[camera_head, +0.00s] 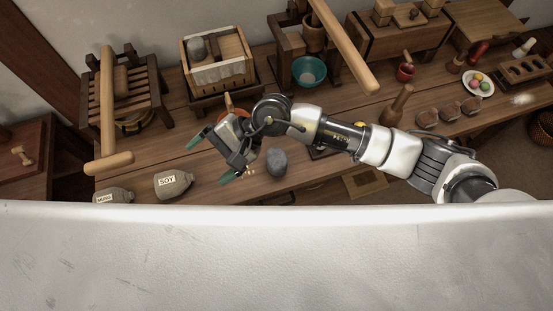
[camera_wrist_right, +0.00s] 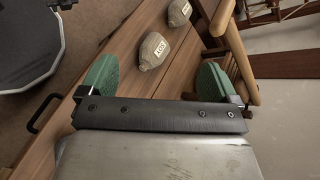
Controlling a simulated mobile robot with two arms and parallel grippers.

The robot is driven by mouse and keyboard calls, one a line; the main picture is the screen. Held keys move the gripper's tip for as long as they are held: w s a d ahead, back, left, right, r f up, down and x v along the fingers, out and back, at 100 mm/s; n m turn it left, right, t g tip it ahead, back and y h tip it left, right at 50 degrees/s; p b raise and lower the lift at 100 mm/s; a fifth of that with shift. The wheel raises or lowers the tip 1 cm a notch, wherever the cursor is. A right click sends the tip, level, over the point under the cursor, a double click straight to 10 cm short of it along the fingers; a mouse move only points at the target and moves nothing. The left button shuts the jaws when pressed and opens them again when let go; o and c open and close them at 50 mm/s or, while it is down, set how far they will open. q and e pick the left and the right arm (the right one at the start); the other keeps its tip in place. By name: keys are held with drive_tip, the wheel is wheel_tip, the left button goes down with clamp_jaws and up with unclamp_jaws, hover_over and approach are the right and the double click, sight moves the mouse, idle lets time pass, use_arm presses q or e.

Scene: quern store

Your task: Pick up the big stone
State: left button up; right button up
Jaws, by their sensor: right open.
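A dark grey, rounded stone (camera_head: 277,162) sits on the wooden table near its front edge, just right of my right gripper. In the right wrist view the gripper (camera_wrist_right: 157,76) also shows wide apart fingers and no stone. My left gripper is not in view.
A teal bowl (camera_head: 309,71), a pestle (camera_head: 397,104) and several brown stones are to the right. Bare tabletop lies around the jars.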

drive_tip(key=w+d+f+n+t+h, duration=0.2)
drive_tip(key=w+d+f+n+h, duration=0.2)
drive_tip(key=d+f+n+h, duration=0.25)
drive_tip(key=n+t+h, duration=0.2)
drive_tip(key=h, duration=0.2)
hover_over(277, 156)
drive_tip(key=shift+s+r, duration=0.15)
drive_tip(key=shift+r, duration=0.15)
wheel_tip(277, 156, down, 5)
drive_tip(key=shift+r+p, duration=0.15)
drive_tip(key=shift+p, duration=0.45)
drive_tip(key=shift+f+p, duration=0.8)
drive_tip(key=shift+f, duration=2.05)
drive_tip(key=shift+c, duration=0.4)
drive_tip(key=c, duration=1.2)
drive_tip(key=shift+c, duration=0.7)
drive_tip(key=shift+r, duration=0.1)
